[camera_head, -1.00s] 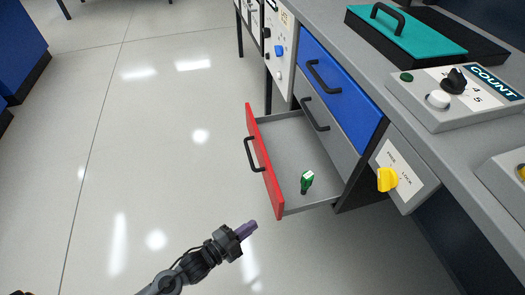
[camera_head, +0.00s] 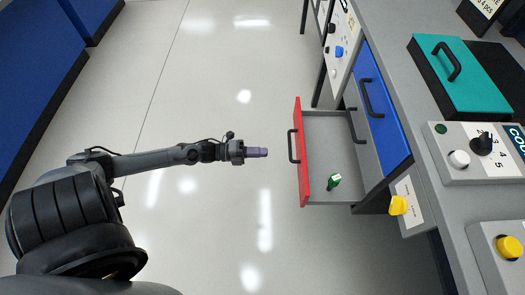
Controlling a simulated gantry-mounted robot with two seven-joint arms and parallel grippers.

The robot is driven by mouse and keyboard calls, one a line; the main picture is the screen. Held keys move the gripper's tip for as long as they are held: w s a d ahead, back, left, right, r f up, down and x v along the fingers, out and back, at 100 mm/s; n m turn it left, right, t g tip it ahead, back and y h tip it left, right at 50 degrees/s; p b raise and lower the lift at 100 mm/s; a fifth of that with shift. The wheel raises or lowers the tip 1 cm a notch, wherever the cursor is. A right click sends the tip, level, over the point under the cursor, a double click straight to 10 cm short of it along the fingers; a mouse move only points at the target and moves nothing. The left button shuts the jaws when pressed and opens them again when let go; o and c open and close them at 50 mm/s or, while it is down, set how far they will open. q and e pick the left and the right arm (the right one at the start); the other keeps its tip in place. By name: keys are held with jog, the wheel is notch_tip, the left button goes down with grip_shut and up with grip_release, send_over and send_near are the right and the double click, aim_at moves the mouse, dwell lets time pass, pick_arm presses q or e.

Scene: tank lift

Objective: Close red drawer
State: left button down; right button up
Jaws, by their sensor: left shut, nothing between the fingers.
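The red drawer (camera_head: 304,170) is pulled out to the left from the workbench cabinet, with a black handle (camera_head: 292,146) on its red front. Inside the grey drawer a small green object (camera_head: 333,181) with a light top rests on the floor of the drawer. My left gripper (camera_head: 262,152), with purple fingers, is shut and empty. It points right toward the drawer front, a short way left of the handle, and appears apart from it. My right gripper is not in view.
Above the red drawer are a grey drawer and a blue drawer (camera_head: 385,115). A yellow knob (camera_head: 398,205) sits on the cabinet to the right. The floor left of the drawer is clear.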

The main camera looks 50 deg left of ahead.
aim_at(302, 152)
pick_arm(q)
jog(key=b+x, duration=0.4)
jog(key=x, duration=0.7)
jog(key=shift+a+f, duration=0.1)
jog(key=shift+w+d+b, duration=0.3)
jog(key=shift+w+d, duration=0.05)
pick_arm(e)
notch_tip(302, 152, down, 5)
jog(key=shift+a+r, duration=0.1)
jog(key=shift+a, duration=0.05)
